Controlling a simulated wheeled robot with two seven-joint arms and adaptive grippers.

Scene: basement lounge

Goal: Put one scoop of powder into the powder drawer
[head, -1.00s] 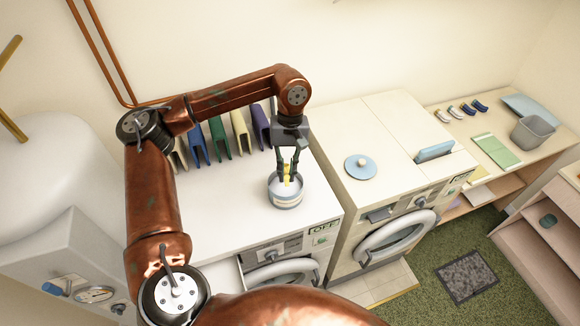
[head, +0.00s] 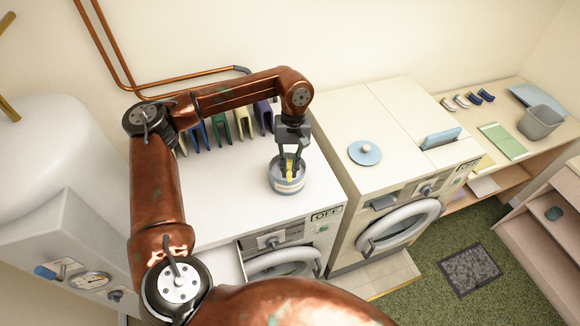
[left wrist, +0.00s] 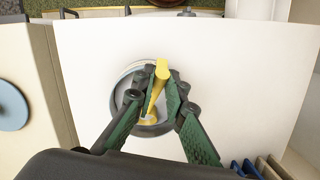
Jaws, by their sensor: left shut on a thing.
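A round tub (head: 287,183) with a grey-blue band stands open on the white top of the left machine. A yellow scoop (head: 290,170) stands tilted in it. My left gripper (head: 290,160) points down at the tub, its fingers shut on the scoop. In the left wrist view the yellow scoop (left wrist: 162,70) lies between the fingertips, in front of the tub (left wrist: 122,92); the fingers hide part of both. A grey drawer-like part (head: 383,202) is on the right machine's front panel; I cannot tell whether it is the powder drawer. My right gripper is not in view.
Several coloured upright folders (head: 220,128) stand behind the tub. A light blue round lid (head: 365,152) lies on the right machine (head: 350,115). A shelf at right holds a grey bin (head: 540,122). The white top right of the tub is clear.

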